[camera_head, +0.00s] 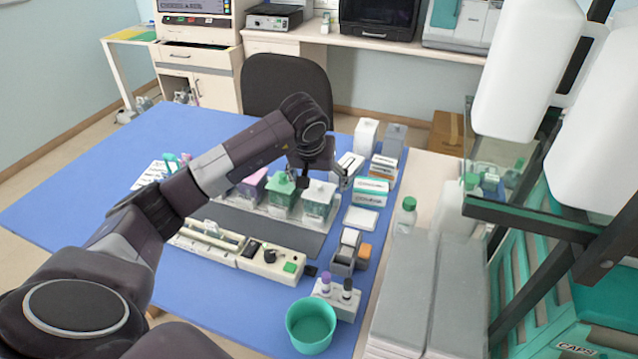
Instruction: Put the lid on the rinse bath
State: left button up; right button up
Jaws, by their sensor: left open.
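A row of small staining baths stands on a grey mat (285,235) in the middle of the blue table. They include a pink bath (252,187), a green bath (282,201) and a whitish, clear bath (317,206) at the right end, which looks like the rinse bath. A pale lid with a small knob (320,191) appears to sit on top of this bath; its exact seating is too small to tell. My left gripper (322,181) points down just above the whitish bath, fingers open on either side of the lid. It holds nothing visible. My right gripper is out of view.
White-and-green boxes (370,192) stand close right of the gripper. A long white instrument (270,264), a bottle rack (337,299) and a teal cup (311,326) are nearer. A shelf with large white containers (525,70) rises at right.

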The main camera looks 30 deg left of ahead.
pick_arm(q)
jog(key=v, duration=1.1)
jog(key=shift+r, duration=0.1)
